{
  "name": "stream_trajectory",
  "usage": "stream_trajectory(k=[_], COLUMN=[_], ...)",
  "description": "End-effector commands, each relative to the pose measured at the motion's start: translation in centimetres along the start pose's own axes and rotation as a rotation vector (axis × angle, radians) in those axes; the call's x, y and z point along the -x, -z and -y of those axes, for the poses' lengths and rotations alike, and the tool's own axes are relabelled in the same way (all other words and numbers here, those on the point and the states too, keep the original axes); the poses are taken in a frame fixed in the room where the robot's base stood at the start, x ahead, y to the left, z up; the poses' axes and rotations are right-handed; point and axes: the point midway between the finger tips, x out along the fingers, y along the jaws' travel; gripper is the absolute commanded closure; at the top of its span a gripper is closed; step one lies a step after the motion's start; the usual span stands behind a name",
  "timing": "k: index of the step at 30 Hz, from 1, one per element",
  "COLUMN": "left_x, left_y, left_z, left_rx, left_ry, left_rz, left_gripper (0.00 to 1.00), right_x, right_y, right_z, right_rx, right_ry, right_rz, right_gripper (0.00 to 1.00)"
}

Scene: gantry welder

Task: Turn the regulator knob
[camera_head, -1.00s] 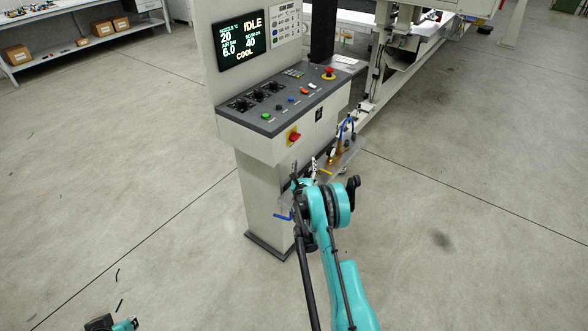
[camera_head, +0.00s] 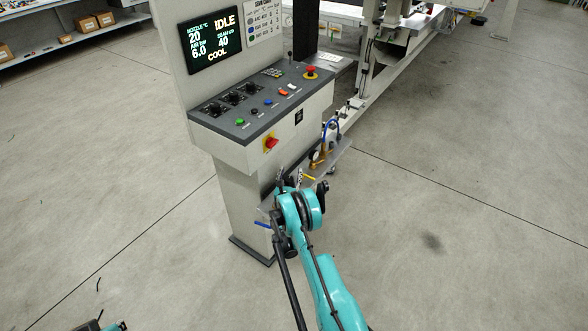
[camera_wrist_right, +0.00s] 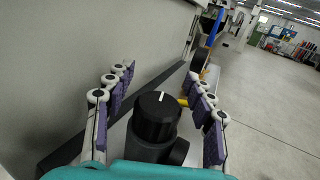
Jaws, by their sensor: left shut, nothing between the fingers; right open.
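The regulator knob (camera_wrist_right: 157,115) is black and ribbed, with a white mark on top. In the right wrist view it stands between the two finger rows of my right gripper (camera_wrist_right: 158,100), with visible space on both sides. My right gripper is open. In the head view my right gripper (camera_head: 292,180) is beside the console's pedestal, below the panel, and the knob is hidden or too small to tell there. My left gripper (camera_head: 98,298) shows only in part at the lower left, low over the bare floor, shut and away from the console.
The control console (camera_head: 222,160) has a screen (camera_head: 210,46) and a red rotary switch (camera_head: 270,143). A blue-handled valve (camera_head: 263,224) is left of my right gripper. Brass fittings (camera_head: 316,157) and blue hose are just beyond it. The floor to the right is clear.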

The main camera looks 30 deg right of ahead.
Motion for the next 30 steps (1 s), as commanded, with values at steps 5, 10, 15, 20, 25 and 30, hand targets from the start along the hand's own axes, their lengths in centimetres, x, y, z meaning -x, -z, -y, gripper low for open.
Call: stream_trajectory(k=[5,10,15,20,25,30], left_x=[0.0,0.0,0.0,0.0,0.0,0.0], left_y=[-0.01,-0.01,-0.01,0.0,0.0,0.0], left_z=[0.0,0.0,0.0,0.0,0.0,0.0], left_rx=[0.0,0.0,0.0,0.0,0.0,0.0], left_ry=[0.0,0.0,0.0,0.0,0.0,0.0], left_rz=[0.0,0.0,0.0,0.0,0.0,0.0], left_gripper=[1.0,1.0,1.0,1.0,1.0,1.0], right_x=[0.08,0.07,0.07,0.05,0.04,0.02], right_y=[-0.01,-0.02,-0.02,-0.03,-0.04,-0.04], right_z=[-0.15,-0.14,-0.13,-0.12,-0.12,-0.11], right_rx=[0.0,0.0,0.001,0.001,0.001,0.001], right_ry=[0.001,0.001,0.001,0.001,0.001,-0.005], right_rz=[0.0,0.0,0.0,0.0,0.0,0.0], right_gripper=[0.46,0.54,0.99,1.0,1.0,1.0])
